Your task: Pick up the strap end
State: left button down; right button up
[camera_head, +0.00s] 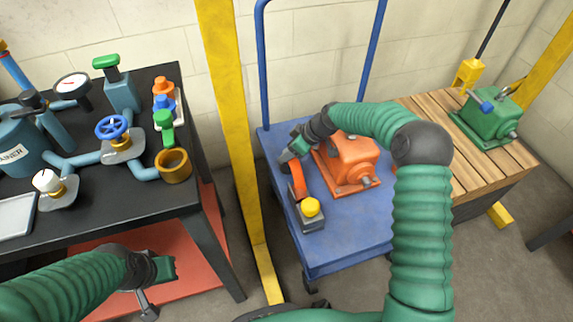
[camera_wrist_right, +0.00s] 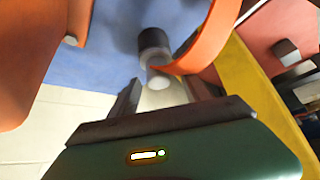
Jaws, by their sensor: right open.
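An orange strap (camera_head: 298,182) runs on the blue cart, from near my right gripper (camera_head: 287,157) down to a grey block with a yellow knob (camera_head: 311,207). In the right wrist view the strap (camera_wrist_right: 198,45) curves down to the space just ahead of my right gripper's fingers (camera_wrist_right: 163,92). Its tip lies beside a dark and pale cylinder (camera_wrist_right: 155,48). The right fingers are apart and nothing is held; whether they touch the strap cannot be told. My left gripper (camera_head: 150,285) is low at the left, away from the cart; its finger gap is unclear.
An orange motor (camera_head: 350,160) sits on the blue cart (camera_head: 350,236) close beside my right wrist. A yellow post (camera_head: 235,130) stands left of the cart. A black bench (camera_head: 110,205) with pipes and valves is at left. A green motor (camera_head: 488,118) rests on a wooden pallet at right.

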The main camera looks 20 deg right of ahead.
jog(key=shift+w+a+f, duration=0.1)
jog(key=shift+w+f, duration=0.2)
jog(key=shift+f, duration=0.4)
jog(key=shift+r, duration=0.15)
jog(key=c, duration=0.7)
grip_shut()
jog(key=shift+r, duration=0.15)
